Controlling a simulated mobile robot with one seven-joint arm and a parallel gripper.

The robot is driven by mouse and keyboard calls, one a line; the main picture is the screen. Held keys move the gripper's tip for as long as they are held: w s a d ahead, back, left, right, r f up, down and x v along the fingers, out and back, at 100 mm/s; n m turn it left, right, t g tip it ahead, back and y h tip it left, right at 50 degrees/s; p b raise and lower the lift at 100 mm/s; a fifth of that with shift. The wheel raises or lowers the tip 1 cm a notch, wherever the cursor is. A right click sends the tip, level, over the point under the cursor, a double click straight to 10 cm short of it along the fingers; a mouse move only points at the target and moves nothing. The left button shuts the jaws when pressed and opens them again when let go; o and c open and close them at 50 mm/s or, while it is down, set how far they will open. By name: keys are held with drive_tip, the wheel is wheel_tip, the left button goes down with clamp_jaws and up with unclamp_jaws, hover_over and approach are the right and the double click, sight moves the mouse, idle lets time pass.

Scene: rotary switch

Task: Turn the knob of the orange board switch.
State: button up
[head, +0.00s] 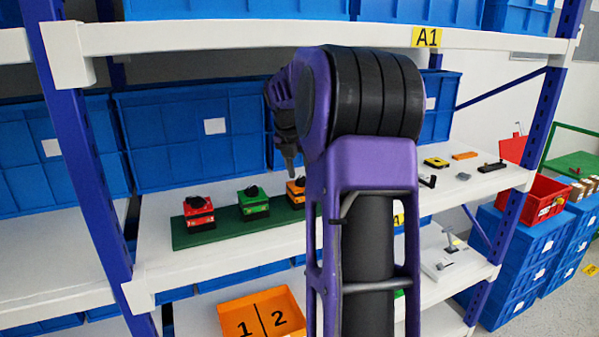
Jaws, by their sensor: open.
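The orange board switch (296,193) stands on a dark green base board (228,233) on the middle shelf. It is partly hidden behind my arm, and its knob is at its top. A red switch (199,212) and a green switch (252,203), each with a black knob, stand to its left on the same board. My gripper (290,165) points down just above the orange switch, near its knob. It is open. Whether it touches the knob cannot be told, as the fingers are small and dark here.
Blue bins (185,135) line the back of the shelf. Small parts, among them a yellow piece (436,162), lie on the shelf to the right. The upper shelf edge (250,38) runs above my arm. An orange tray (262,314) sits below.

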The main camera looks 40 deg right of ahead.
clamp_jaws()
